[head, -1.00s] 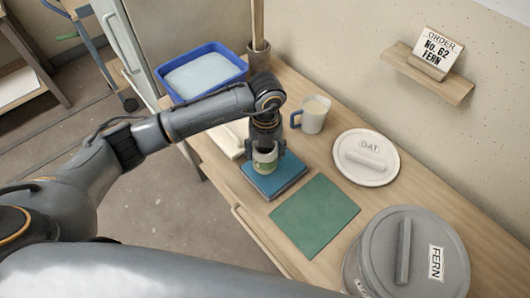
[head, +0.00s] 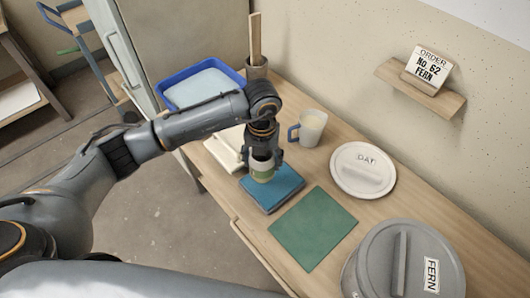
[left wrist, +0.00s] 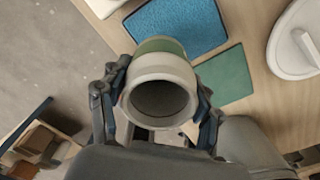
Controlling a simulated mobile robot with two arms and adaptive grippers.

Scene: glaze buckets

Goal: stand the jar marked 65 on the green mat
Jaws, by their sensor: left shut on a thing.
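A small pale jar with a green band (head: 262,172) is in my left gripper (head: 263,160), upright at the left part of the blue pad (head: 285,190). I cannot tell whether its base touches the pad. In the left wrist view the jar (left wrist: 160,85) shows its open, empty-looking mouth between the two fingers of the left gripper (left wrist: 158,105). No number on it is readable. The flat green mat (head: 313,228) lies bare just right of and nearer than the blue pad; it also shows in the left wrist view (left wrist: 228,76). My right gripper is not in view.
A mug (head: 311,128) stands behind the blue pad. A round white lid (head: 362,170) lies right of it. A large grey bucket marked FERN (head: 400,265) stands at the front right. A blue tub (head: 202,85) is at the back. An order card (head: 428,68) reads No. 62 FERN.

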